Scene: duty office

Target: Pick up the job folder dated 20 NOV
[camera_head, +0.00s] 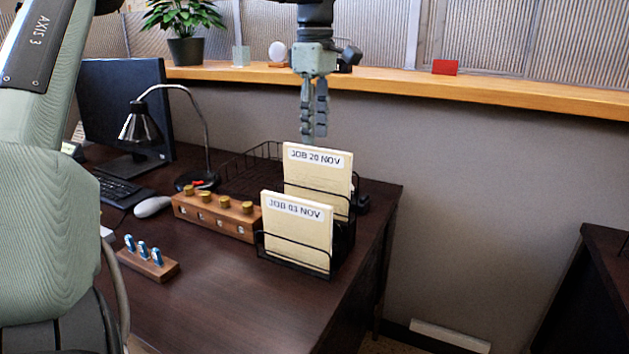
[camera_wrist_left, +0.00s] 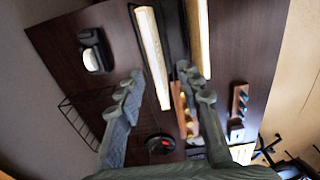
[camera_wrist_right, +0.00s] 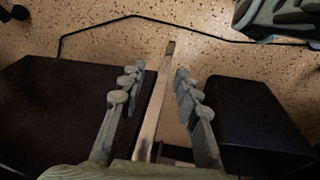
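The folder labelled JOB 20 NOV (camera_head: 318,172) stands upright in a black wire rack (camera_head: 340,207) near the desk's right end. The folder labelled JOB 03 NOV (camera_head: 298,230) stands in front of it, closer to me. My left gripper (camera_head: 314,134) points down just above and behind the 20 NOV folder, apart from it. In the left wrist view its fingers (camera_wrist_left: 160,78) are open, and the top edge of what appears to be the 20 NOV folder (camera_wrist_left: 152,55) shows between them. My right gripper (camera_wrist_right: 160,75) is open and empty, outside the head view.
A wooden block with brass knobs (camera_head: 215,216) stands left of the folders, with a smaller block of blue-topped items (camera_head: 150,263) in front. A lamp (camera_head: 140,124), monitor (camera_head: 118,105) and wire tray (camera_head: 240,165) are farther left. A wooden ledge (camera_head: 400,82) runs behind.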

